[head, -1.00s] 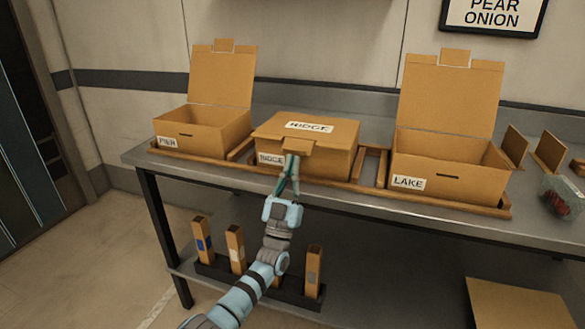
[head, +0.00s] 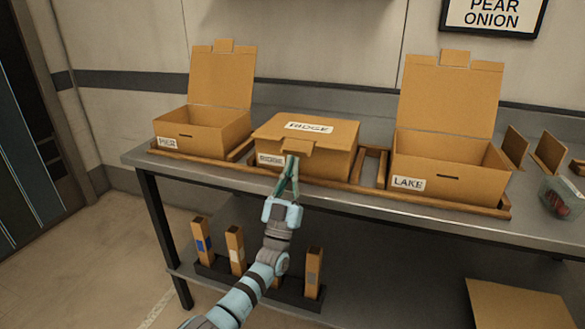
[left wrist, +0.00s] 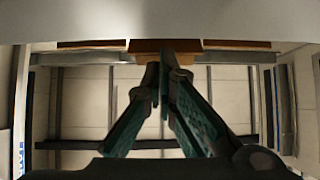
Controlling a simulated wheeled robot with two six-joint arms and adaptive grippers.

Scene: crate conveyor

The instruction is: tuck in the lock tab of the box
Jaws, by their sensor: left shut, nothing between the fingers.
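The middle cardboard box (head: 325,163), labelled RIDGE, stands on the table with its lid (head: 330,132) down. Its lock tab (head: 297,147) sticks out at the lid's front edge, over the front wall, and is not in the wall; the slot is hidden. My left gripper (head: 291,158) is shut and empty, with its tips just below the tab at the box's front. I cannot tell whether they touch it. In the left wrist view the fingertips (left wrist: 164,68) meet just below a brown piece that I cannot identify surely.
Open boxes labelled PIER (head: 212,136) and LAKE (head: 470,180) stand either side, lids raised. Wooden rails (head: 370,165) frame the boxes. A clear container (head: 561,198) of red items is at the right. Several upright cartons (head: 236,245) stand in a dark rack below.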

